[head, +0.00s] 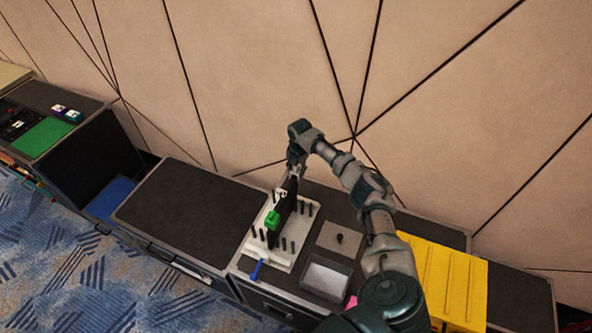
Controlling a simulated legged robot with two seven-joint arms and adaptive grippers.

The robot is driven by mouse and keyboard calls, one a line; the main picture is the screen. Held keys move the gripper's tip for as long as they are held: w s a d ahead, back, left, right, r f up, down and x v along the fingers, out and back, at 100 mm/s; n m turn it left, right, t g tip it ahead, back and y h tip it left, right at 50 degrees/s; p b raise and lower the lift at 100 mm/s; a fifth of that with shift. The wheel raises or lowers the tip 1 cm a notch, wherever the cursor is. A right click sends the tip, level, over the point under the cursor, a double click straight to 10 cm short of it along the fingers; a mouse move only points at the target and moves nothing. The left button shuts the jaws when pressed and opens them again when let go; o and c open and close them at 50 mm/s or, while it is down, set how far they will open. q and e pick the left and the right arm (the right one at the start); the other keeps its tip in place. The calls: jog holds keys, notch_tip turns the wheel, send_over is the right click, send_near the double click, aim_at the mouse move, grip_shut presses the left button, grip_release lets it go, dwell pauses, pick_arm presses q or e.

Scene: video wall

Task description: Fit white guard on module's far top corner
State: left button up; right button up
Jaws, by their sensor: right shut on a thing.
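The module (284,213) is a thin black slab standing upright in a white base (283,264) with several black pegs. A green guard (272,219) sits on its near top corner. My right gripper (292,180) is at the far top corner of the module, pointing down, shut on a small pale piece that looks like the white guard. The guard is mostly hidden by the fingers, and I cannot tell whether it is seated on the corner or just above it. My left gripper is not in view.
A blue tool (256,270) lies at the base's near edge. To the right are a grey plate (339,240) with a dark knob and an open grey tray (326,276). A yellow panel (443,280) lies farther right. The dark case top (185,215) at left is clear. A panelled wall rises behind.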

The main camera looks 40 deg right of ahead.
jog(key=shift+f, duration=0.5)
dwell(0.3)
jog(key=o, duration=1.1)
jog(key=shift+o, duration=0.2)
jog(key=o, duration=0.5)
jog(key=shift+r, duration=0.15)
